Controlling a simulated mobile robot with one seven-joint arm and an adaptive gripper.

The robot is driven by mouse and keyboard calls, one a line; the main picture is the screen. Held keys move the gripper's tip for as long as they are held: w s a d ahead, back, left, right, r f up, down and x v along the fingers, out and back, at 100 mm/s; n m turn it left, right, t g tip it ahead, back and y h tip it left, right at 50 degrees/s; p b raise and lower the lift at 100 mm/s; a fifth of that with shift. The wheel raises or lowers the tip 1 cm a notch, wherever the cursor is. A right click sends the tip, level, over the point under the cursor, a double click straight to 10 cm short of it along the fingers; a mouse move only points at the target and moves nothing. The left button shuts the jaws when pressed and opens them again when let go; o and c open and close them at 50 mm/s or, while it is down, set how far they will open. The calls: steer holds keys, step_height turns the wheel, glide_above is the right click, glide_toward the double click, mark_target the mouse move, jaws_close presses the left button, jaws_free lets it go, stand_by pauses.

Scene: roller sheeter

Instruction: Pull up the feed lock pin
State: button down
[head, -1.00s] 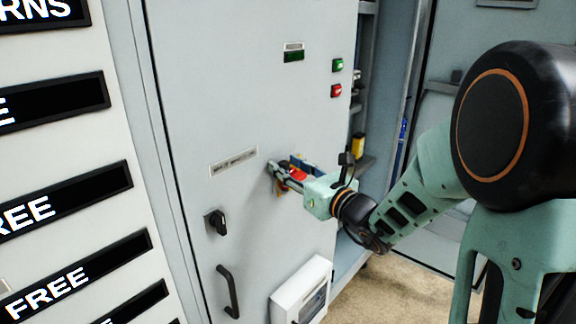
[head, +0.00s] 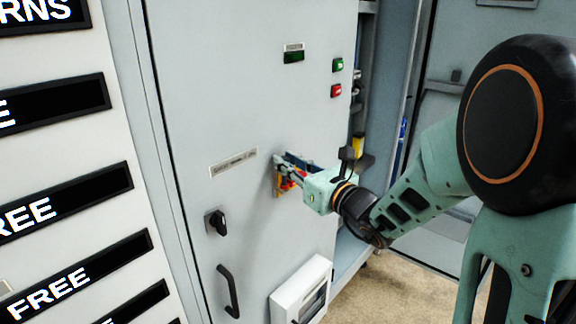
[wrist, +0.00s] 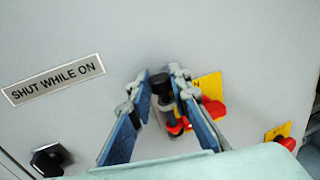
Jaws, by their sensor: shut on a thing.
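The feed lock pin appears to be the black-headed pin (wrist: 161,84) on the grey cabinet front. It shows between my fingertips in the wrist view, with red at its lower part. My gripper (wrist: 161,76) is shut on its head, one finger on each side. In the head view my gripper (head: 280,164) is at the cabinet door, and the fingers mostly hide the pin. A yellow plate (wrist: 211,84) with a red knob (wrist: 213,108) is just right of the pin, partly behind the right finger.
A second red knob (wrist: 289,143) on a yellow plate is at lower right. A black rotary switch (head: 216,222) and a door handle (head: 228,290) are below left. A white box (head: 300,290) juts out below my gripper. A "SHUT WHILE ON" label (wrist: 53,79) is at left.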

mark_target(278, 139)
step_height(278, 139, up, 5)
steer(key=shift+f+p, duration=0.2)
steer(key=shift+p, duration=0.2)
steer(key=c, duration=1.9)
jaws_free()
steer(key=shift+o, duration=0.7)
steer(key=shift+f, duration=0.1)
steer(key=shift+s+d, duration=0.25)
steer(key=v, duration=1.1)
